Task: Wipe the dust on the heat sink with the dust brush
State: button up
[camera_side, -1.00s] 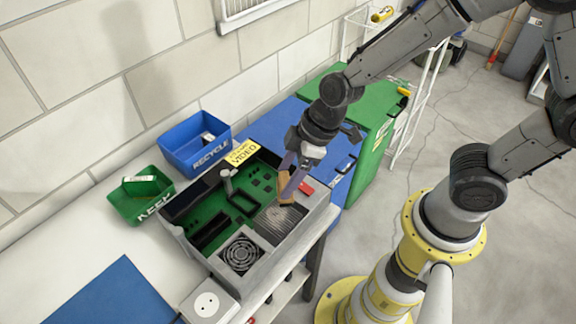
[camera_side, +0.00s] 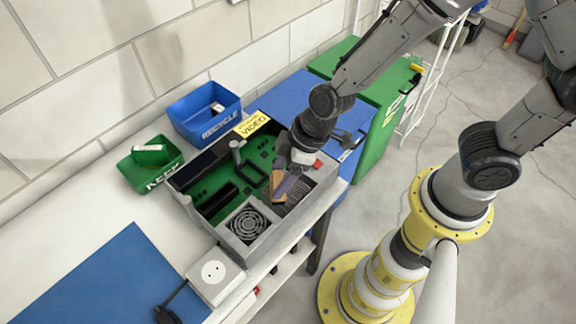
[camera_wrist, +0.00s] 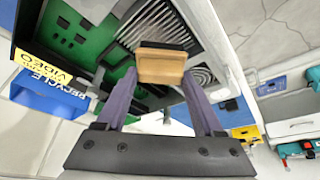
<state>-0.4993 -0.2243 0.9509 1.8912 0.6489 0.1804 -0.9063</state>
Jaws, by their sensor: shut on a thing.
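The dust brush (camera_side: 276,181), a wooden block with dark bristles, is in my gripper (camera_side: 284,185). My gripper is shut on it, with a purple finger on either side. In the wrist view the brush (camera_wrist: 161,63) sits between the fingertips (camera_wrist: 160,76), its bristle side facing away from me. The ribbed grey heat sink (camera_side: 299,190) lies under and beside the brush, partly hidden by the gripper. Its fins also show in the wrist view (camera_wrist: 202,75). I cannot tell whether the bristles touch the fins, nor make out the dust clearly.
The heat sink is in an open grey case (camera_side: 276,238) with a green board and a round fan (camera_side: 247,223). Behind stand a blue recycle bin (camera_side: 205,112), a green keep bin (camera_side: 150,163) and a yellow video sign (camera_side: 252,124). A white box (camera_side: 215,276) is in front.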

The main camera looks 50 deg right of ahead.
jog(key=shift+a, duration=1.05)
jog(key=shift+s+d, duration=0.1)
jog(key=shift+d, duration=3.6)
jog(key=shift+s+a, duration=0.45)
jog(key=shift+a, duration=3.15)
jog(key=shift+d, duration=3.45)
notch_tip(320, 180, up, 8)
